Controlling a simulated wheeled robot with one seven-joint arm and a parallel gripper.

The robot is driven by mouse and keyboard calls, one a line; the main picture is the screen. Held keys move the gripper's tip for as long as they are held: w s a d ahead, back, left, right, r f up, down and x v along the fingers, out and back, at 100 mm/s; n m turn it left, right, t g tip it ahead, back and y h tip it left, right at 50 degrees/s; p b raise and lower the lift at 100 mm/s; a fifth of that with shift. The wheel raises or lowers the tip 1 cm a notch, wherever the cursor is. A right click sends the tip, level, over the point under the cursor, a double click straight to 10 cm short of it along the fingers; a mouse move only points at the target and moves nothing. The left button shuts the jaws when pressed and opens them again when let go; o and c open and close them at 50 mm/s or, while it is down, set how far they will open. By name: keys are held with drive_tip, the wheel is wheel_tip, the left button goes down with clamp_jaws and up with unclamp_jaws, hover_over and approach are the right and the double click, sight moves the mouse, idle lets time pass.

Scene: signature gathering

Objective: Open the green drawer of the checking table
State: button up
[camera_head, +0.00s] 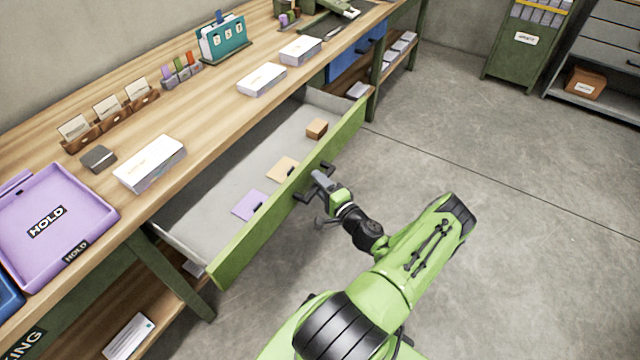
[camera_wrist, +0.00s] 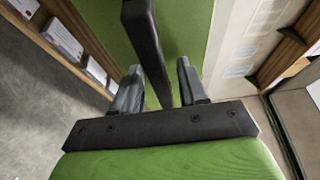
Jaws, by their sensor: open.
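The green drawer (camera_head: 290,195) of the wooden checking table (camera_head: 215,110) stands pulled out, with its grey inside showing. A dark bar handle (camera_head: 327,167) sits on its green front; in the wrist view the handle (camera_wrist: 147,45) runs between the two fingers. My gripper (camera_head: 318,182) is at the handle, also seen in the wrist view (camera_wrist: 157,78). Its fingers are apart, one on each side of the bar, with visible gaps. Whether a finger touches the bar is hard to tell.
In the drawer lie a small brown box (camera_head: 316,129), a tan card (camera_head: 283,168) and a purple card (camera_head: 249,206). A purple HOLD tray (camera_head: 85,205) and white card stacks are on the tabletop. A blue drawer (camera_head: 356,58) is farther right. The floor at right is clear.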

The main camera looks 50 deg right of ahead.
drive_tip(key=p+v, duration=0.3)
drive_tip(key=v, duration=1.2)
drive_tip(key=shift+s+a, duration=0.2)
drive_tip(key=shift+s, duration=0.15)
